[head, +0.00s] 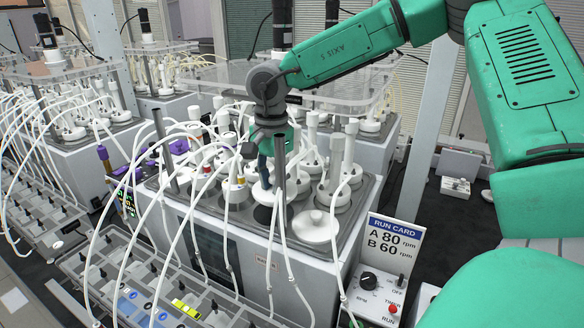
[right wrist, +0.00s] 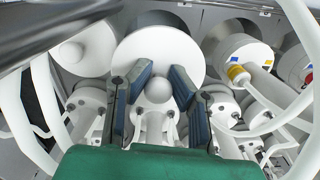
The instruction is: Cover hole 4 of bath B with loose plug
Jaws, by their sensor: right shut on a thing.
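My right gripper (head: 266,160) hangs over the middle of the front bath (head: 335,250). In the right wrist view, its two fingers (right wrist: 155,95) sit either side of the round knob of a white disc-shaped plug (right wrist: 150,42), and the gripper is shut on it. In the head view the plug (head: 262,193) shows below the fingertips. A dark opening (head: 263,215) shows just in front of it. Whether the plug touches the bath top is unclear. Another white knobbed disc (head: 315,225) covers the front right corner. Hole numbers are not readable. My left gripper is out of view.
White bottles (head: 335,190) with tubes crowd the bath behind and beside the gripper. Thin upright posts (head: 279,170) and a clear raised plate (head: 290,80) stand close. A run card (head: 392,245) stands at right above a dial and red button. White tubes hang across the front.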

